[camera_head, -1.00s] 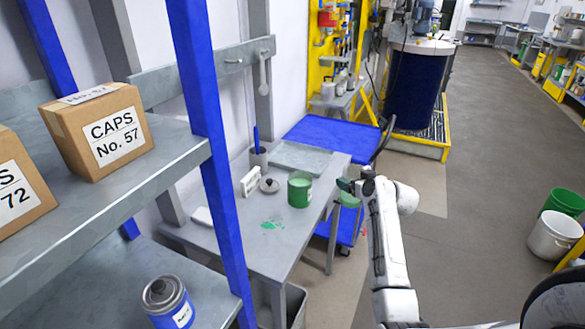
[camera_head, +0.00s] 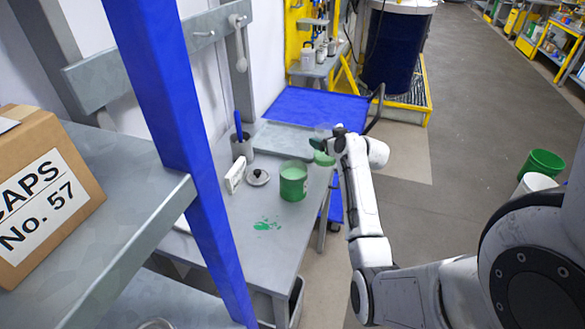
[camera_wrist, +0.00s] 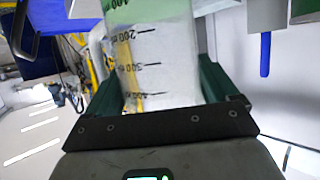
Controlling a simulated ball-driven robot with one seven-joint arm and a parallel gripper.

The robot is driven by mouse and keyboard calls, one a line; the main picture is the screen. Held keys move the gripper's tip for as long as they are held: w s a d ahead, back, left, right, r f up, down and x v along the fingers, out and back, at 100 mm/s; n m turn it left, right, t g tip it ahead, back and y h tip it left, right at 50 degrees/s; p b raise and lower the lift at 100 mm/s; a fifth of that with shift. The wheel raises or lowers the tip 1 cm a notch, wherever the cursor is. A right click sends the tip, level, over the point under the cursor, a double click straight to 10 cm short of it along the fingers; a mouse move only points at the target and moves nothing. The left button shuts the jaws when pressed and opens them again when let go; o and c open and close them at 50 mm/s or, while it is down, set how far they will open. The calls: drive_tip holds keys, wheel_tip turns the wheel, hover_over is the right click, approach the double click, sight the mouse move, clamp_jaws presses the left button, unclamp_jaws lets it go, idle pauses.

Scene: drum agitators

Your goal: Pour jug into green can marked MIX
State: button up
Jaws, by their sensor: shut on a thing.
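The green can (camera_head: 293,183) stands open on the grey bench, with green inside it. Its marking is too small to read. My gripper (camera_head: 326,144) is shut on a clear jug with green liquid (camera_head: 323,158), just right of the can and apart from it in the head view. In the wrist view the jug (camera_wrist: 160,55) shows black graduation marks and sits between the gripper's dark green fingers (camera_wrist: 158,85). The green liquid shows at the top of that view. The jug's mouth is hidden, and I cannot tell its exact tilt.
A lid (camera_head: 258,177), a white sign (camera_head: 236,174) and a pen cup (camera_head: 242,148) stand left of the can. Green spill (camera_head: 266,224) marks the bench (camera_head: 245,255). A blue post (camera_head: 180,140) and shelf with a carton (camera_head: 45,200) are at the left.

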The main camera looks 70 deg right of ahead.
drive_tip(key=shift+a+f, duration=0.1)
drive_tip(key=shift+w+a+f+n+h+b, duration=0.1)
drive_tip(key=shift+a+f+n+h+b, duration=0.25)
drive_tip(key=shift+b, duration=0.4)
drive_tip(key=shift+w+a+f+n+b, duration=0.1)
drive_tip(key=shift+a+f+n+b, duration=0.05)
drive_tip(key=shift+a+n+b, duration=0.2)
drive_tip(key=shift+w+a+n+h+b, duration=0.2)
drive_tip(key=shift+a+n+h+b, duration=0.2)
drive_tip(key=shift+n+h+b, duration=0.1)
drive_tip(key=shift+w+a+r+n+t+h+b, duration=0.25)
drive_tip(key=shift+a+r+n+h+b, duration=0.45)
drive_tip(key=shift+n+b, duration=0.3)
drive_tip(key=shift+w+a+r+n+t+h+b, duration=0.2)
drive_tip(key=shift+a+r+n+h+b, duration=0.25)
drive_tip(key=shift+r+n+b, duration=0.5)
drive_tip(key=shift+w+a+r+n+t+h+b, duration=0.15)
drive_tip(key=shift+w+a+r+n+h+b, duration=0.15)
drive_tip(key=shift+a+r+n+h+b, duration=0.55)
drive_tip(key=shift+d+r+n+t+b, duration=0.15)
drive_tip(key=shift+n+t+b, duration=0.15)
drive_tip(key=shift+n+b, duration=0.6)
